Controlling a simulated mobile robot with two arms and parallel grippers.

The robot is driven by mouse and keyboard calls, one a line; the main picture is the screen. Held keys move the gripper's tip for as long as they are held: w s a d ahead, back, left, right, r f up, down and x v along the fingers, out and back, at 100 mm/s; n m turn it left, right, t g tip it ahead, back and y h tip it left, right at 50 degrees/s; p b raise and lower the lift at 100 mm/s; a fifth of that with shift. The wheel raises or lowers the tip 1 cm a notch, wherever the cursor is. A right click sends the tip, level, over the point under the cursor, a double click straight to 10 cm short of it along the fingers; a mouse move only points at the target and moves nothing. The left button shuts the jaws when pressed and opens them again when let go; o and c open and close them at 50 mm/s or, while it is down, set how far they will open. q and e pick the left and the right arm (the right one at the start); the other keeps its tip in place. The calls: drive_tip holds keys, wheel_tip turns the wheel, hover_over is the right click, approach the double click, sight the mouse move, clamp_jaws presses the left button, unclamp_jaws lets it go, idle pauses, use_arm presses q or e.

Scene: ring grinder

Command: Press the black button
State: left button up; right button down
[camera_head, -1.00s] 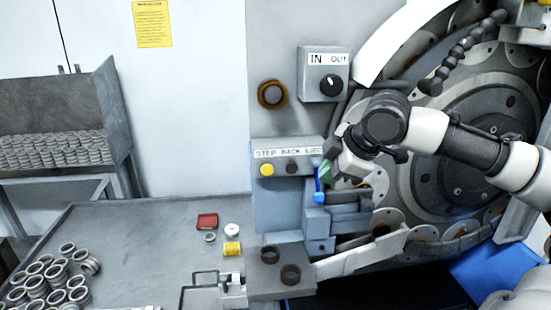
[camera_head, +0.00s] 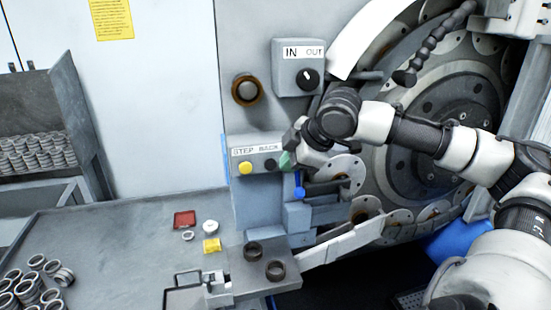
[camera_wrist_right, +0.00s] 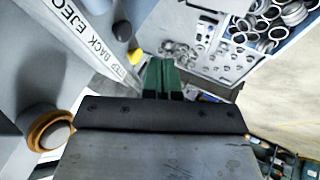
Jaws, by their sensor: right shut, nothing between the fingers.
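The black button (camera_head: 270,165) sits on the grey panel labelled STEP BACK EJECT, just right of a yellow button (camera_head: 246,168). My right gripper (camera_head: 286,160) has green fingers and is just right of the black button, covering the panel's right end. In the right wrist view the shut, empty fingers (camera_wrist_right: 161,76) point away from the camera. There the black button (camera_wrist_right: 122,30) is up and left of the fingertips, apart in the picture; the yellow button (camera_wrist_right: 135,56) is nearer them. I cannot tell the exact gap to the panel. My left gripper is not in view.
A control box (camera_head: 299,68) with an IN/OUT knob and a ringed round button (camera_head: 247,90) are above the panel. The grinder's big disc (camera_head: 430,160) is at the right. A grey table (camera_head: 120,240) with several metal rings (camera_head: 40,275) is at lower left.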

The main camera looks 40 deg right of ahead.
sight(270, 164)
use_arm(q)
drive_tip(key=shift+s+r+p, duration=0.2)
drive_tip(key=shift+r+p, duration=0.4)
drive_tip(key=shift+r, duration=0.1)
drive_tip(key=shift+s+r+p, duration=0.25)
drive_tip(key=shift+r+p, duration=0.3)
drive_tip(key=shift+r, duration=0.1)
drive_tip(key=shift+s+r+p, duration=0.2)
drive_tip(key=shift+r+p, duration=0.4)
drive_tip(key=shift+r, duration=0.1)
use_arm(e)
drive_tip(key=w+d+f, duration=0.1)
drive_tip(key=w+f, duration=0.2)
drive_tip(key=w, duration=0.3)
drive_tip(key=shift+d+f, duration=0.25)
drive_tip(key=shift+d, duration=0.05)
